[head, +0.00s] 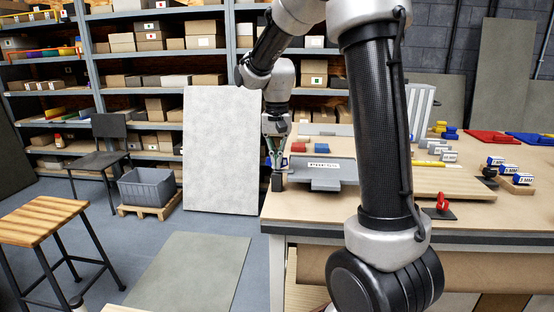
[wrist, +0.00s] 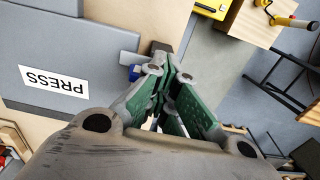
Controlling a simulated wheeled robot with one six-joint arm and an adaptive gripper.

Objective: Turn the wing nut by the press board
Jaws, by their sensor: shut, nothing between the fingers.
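The grey press board (head: 325,184) lies at the table's left end with a white PRESS label; it fills the left of the wrist view (wrist: 60,45). My gripper (head: 276,168) points down beside the board's left edge. In the wrist view its green-padded fingers (wrist: 170,72) come together at the tips, with nothing seen held. A small blue piece (wrist: 134,73) and a grey tab (wrist: 130,57) show between the board and the fingertips. A dark block (head: 277,183) is under the fingers. I cannot tell which of these is the wing nut; the fingers hide part of this spot.
The wooden table (head: 385,207) ends just left of my gripper. A red knob on a dark plate (head: 443,203) and blue-and-white labelled blocks (head: 506,175) stand to the right. A stool (head: 42,215), chair (head: 100,150) and grey bin (head: 147,187) are on the floor at left.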

